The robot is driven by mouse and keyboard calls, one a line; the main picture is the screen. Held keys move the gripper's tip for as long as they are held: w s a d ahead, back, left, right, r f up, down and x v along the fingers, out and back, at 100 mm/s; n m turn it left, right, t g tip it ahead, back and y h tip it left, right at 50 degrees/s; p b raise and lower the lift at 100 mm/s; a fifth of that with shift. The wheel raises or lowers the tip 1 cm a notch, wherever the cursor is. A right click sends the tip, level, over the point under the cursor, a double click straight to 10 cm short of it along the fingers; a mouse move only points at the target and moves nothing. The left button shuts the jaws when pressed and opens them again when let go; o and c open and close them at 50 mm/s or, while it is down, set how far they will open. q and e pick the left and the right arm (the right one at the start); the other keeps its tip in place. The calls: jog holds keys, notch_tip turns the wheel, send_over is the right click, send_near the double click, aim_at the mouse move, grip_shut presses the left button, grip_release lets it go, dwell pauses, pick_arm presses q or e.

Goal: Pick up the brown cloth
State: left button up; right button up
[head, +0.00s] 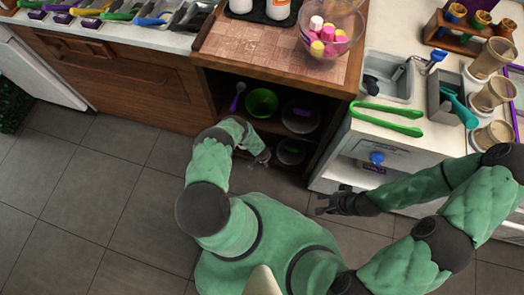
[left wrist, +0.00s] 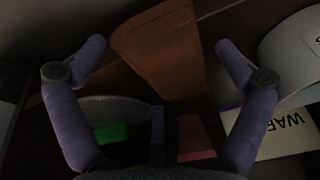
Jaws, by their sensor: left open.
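A flat brown piece that looks like the brown cloth (left wrist: 160,50) lies ahead of my left gripper (left wrist: 153,55) in the left wrist view, between and beyond its spread fingers. The fingers are open, and I see no grip on it. In the head view my left gripper (head: 260,157) reaches into the low front of the dark open cabinet; I cannot make out the cloth there. My right gripper (head: 322,203) is over the floor in front of the white cabinet, with its fingers apart and nothing seen between them.
The open cabinet holds a green bowl (head: 262,103), a purple utensil (head: 237,97) and dark dishes. In the left wrist view, a round container with a green thing (left wrist: 111,132), a pink piece (left wrist: 194,138), a label (left wrist: 270,135) and a white cylinder (left wrist: 294,58) are close by.

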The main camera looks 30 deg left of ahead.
pick_arm(q)
jog(key=c, duration=1)
jog(key=shift+o, duration=0.2)
jog(key=shift+r, duration=0.1)
